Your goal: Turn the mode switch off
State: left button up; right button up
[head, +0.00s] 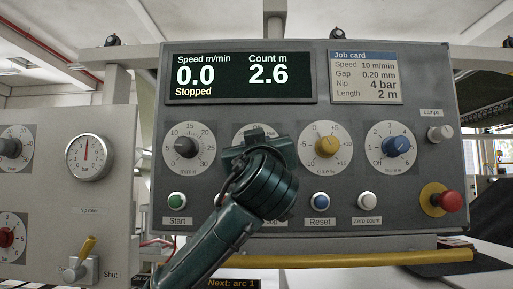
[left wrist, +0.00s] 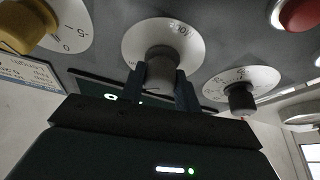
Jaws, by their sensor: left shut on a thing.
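My left gripper (head: 256,142) is at the second dial of the console (head: 320,115) and mostly covers it in the head view. The held dial's label is hidden in the head view. My right gripper is not in view.
A dark knob (head: 186,146) and a yellow knob (head: 327,146) flank the held dial. Start (head: 177,200), Reset (head: 320,200) and Zero count (head: 367,200) buttons run below. A red mushroom button (head: 449,201) juts out at right. The display (head: 238,78) reads Stopped.

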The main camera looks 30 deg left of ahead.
pick_arm(q)
jog(key=shift+w+d+f+n+g+b, duration=0.1)
jog(key=shift+f+n+g+b, duration=0.3)
jog(key=shift+n+b, duration=0.65)
jog(key=shift+r+n+g+y+b, duration=0.1)
jog(key=shift+n+g+y+b, duration=0.3)
jog(key=shift+n+y+b, duration=0.35)
jog(key=shift+r+n+g+b, duration=0.2)
jog(key=shift+n+g+b, duration=0.25)
jog(key=shift+n, duration=0.75)
jog(key=n+g+y, duration=0.1)
jog(key=n+g, duration=0.1)
jog(key=n, duration=0.2)
jog(key=shift+r, duration=0.15)
jog(key=shift+n+g+p, duration=0.25)
jog(key=shift+n+p, duration=0.15)
jog(key=shift+n, duration=0.4)
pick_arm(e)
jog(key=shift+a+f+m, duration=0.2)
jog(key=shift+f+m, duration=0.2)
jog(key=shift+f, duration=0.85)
pick_arm(q)
jog(key=o, duration=1)
